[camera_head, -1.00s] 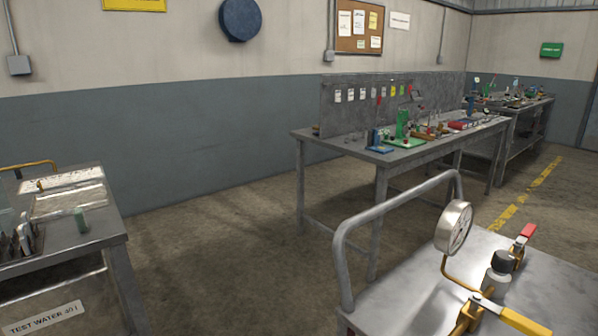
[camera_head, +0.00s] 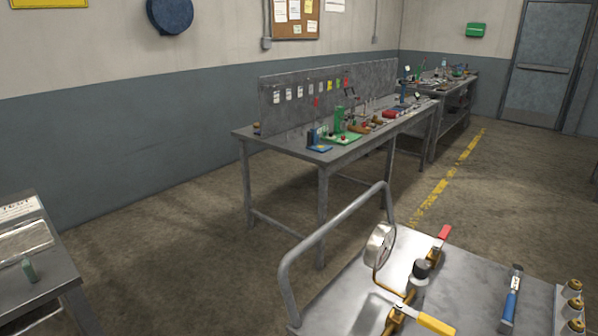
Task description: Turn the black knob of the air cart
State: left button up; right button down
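The air cart (camera_head: 470,272) stands at the lower right, a grey metal top with a bent tube handle (camera_head: 318,240) on its left side. On it is brass pipework with a black knob (camera_head: 421,268) on a pale metal body. A round pressure gauge (camera_head: 380,245) stands to the left of the knob. A red-handled valve (camera_head: 443,235) lies behind the knob and a yellow lever (camera_head: 425,320) in front of it. Neither of my grippers is in view.
A blue-handled tool (camera_head: 511,298) and several brass fittings (camera_head: 574,308) are on the cart's right part. A long workbench (camera_head: 330,160) with tools stands behind. Another table (camera_head: 45,275) is at the lower left. Floor lies open between them.

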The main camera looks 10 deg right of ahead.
aim_at(421, 268)
jog(key=z, duration=1.3)
jog(key=l+u, duration=0.35)
jog(key=l, duration=0.15)
jog(key=l+u, duration=0.4)
jog(key=k+l+u, duration=0.2)
jog(key=l+u, duration=0.15)
jog(key=l, duration=0.15)
